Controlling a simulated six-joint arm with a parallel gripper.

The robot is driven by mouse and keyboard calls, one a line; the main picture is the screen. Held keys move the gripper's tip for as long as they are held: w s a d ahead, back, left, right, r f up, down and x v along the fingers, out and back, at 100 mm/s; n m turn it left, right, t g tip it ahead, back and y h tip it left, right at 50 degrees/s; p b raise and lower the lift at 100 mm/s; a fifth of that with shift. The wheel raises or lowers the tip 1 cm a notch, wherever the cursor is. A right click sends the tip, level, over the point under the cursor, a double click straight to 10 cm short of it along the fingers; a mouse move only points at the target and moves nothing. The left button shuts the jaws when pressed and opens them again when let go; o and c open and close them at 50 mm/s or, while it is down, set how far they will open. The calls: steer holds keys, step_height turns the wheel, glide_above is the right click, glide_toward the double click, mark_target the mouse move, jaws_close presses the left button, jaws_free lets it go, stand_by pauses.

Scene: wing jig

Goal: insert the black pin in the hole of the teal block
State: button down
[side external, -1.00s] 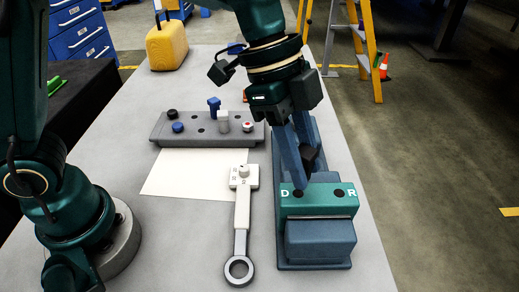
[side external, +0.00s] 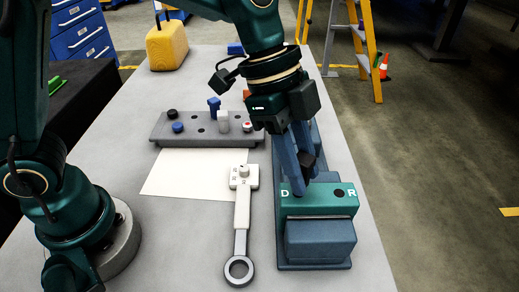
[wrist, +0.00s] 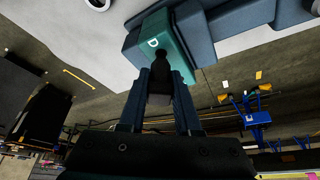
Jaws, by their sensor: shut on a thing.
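The teal block (side external: 318,207) carries the white letters D and R and sits on the blue-grey fixture (side external: 320,240); it also shows in the wrist view (wrist: 175,38). A dark hole (side external: 339,193) is visible beside the R; the spot beside the D is hidden by my fingertips. My gripper (side external: 300,190) points down at the D end of the block. In the wrist view my gripper (wrist: 161,74) is shut on the black pin (wrist: 160,62), which lies between the fingertips against the D end. I cannot tell whether its tip is in the hole.
A white and grey wrench-like tool (side external: 241,215) lies left of the fixture. A grey rack (side external: 190,136) with several coloured knobs stands behind a white sheet (side external: 190,178). A yellow container (side external: 167,47) is at the back left. The table right of the fixture is clear.

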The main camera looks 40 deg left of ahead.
steer(key=shift+f, duration=1.05)
steer(key=c, duration=0.5)
jaws_free()
steer(key=shift+r, duration=0.1)
steer(key=shift+v, duration=2.5)
steer(key=shift+r, duration=3.5)
